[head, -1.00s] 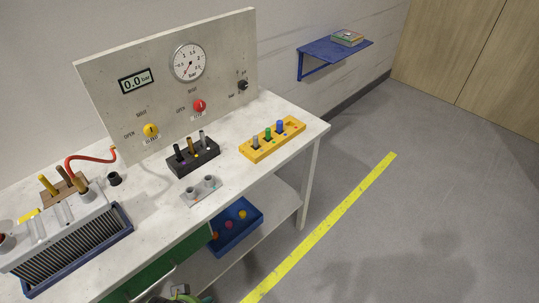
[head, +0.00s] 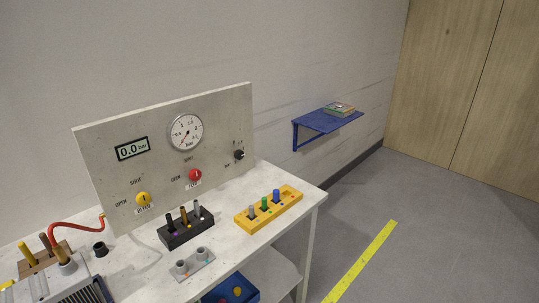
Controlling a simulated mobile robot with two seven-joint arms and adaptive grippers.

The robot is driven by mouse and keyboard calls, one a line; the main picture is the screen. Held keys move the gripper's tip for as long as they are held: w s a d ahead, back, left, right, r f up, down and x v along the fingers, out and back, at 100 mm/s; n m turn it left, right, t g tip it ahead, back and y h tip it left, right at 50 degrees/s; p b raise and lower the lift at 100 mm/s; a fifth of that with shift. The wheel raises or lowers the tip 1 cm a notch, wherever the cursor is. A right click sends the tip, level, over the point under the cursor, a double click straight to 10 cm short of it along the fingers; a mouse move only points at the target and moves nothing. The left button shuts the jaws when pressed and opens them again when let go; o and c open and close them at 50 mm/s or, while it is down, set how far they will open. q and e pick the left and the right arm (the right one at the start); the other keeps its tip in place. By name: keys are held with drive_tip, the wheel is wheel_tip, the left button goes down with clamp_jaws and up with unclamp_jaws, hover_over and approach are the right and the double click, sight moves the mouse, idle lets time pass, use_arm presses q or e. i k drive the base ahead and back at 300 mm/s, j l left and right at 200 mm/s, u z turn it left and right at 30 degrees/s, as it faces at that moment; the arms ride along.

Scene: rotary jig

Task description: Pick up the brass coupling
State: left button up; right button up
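A brass-coloured upright piece (head: 184,217) stands in the middle of the black holder (head: 187,236) on the bench, between a dark piece (head: 171,223) and a grey piece (head: 197,209). Other upright pieces, one yellowish (head: 28,253) and one brown (head: 46,243), stand in a wooden block (head: 39,266) at the left. I cannot tell for sure which piece is the brass coupling. Neither of my grippers is in view.
A panel with a gauge (head: 186,132) and knobs stands along the bench's back. A yellow rack (head: 290,205) and a grey two-socket fixture (head: 196,265) are on the bench (head: 232,232). A blue bin (head: 222,292) sits below. A blue wall shelf (head: 318,121) is at the right.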

sight(62, 258)
drive_tip(key=u, duration=1.6)
